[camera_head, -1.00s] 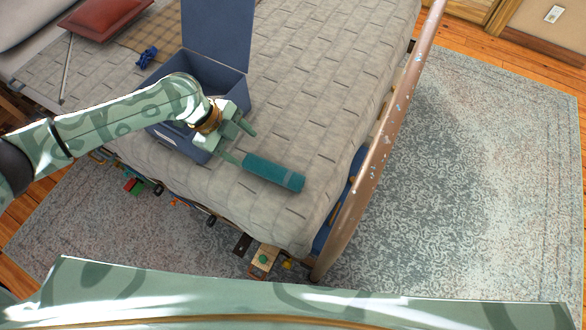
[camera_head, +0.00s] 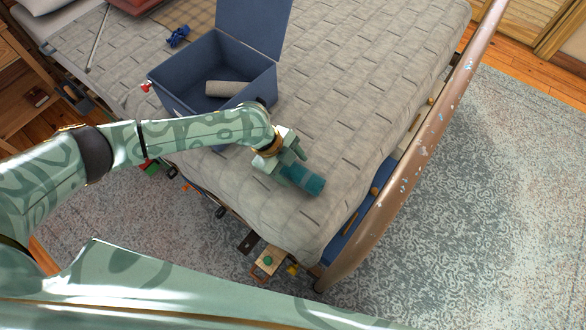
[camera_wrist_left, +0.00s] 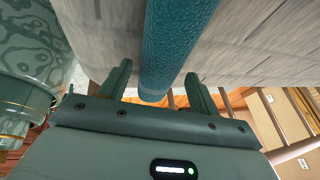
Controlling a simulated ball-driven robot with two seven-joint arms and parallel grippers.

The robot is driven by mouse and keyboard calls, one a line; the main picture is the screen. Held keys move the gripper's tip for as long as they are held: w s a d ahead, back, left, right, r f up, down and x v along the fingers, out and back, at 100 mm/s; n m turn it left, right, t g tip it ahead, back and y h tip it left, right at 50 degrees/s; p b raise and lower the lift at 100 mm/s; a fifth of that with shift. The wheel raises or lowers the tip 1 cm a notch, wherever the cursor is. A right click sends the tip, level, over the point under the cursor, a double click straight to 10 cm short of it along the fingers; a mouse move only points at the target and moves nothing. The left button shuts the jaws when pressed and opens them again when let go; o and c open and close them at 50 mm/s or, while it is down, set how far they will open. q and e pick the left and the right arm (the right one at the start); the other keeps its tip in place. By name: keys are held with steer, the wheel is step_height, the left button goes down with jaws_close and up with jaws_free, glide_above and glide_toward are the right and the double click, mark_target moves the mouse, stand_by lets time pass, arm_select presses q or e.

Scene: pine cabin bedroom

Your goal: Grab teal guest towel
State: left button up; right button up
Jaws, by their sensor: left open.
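The teal guest towel (camera_head: 304,180) is rolled and lies on the bed near its lower corner. In the left wrist view the towel (camera_wrist_left: 172,45) runs lengthwise between the fingers. My left gripper (camera_head: 294,163) is open at the towel, with one finger on each side and gaps showing between fingers and towel. The gripper also shows in the left wrist view (camera_wrist_left: 158,88). It covers part of the towel in the head view. My right gripper is out of view.
An open blue box (camera_head: 188,74) with a rolled beige towel (camera_head: 227,88) inside stands on the bed (camera_head: 357,75). A blue item (camera_head: 178,36) lies behind it. A brown bed rail (camera_head: 410,150) runs along the right. Toys (camera_head: 268,262) lie on the floor below.

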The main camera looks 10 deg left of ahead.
arm_select(q)
steer(key=shift+x, duration=1.25)
steer(key=shift+a+r, duration=0.1)
steer(key=c, duration=0.8)
steer(key=shift+o, duration=0.2)
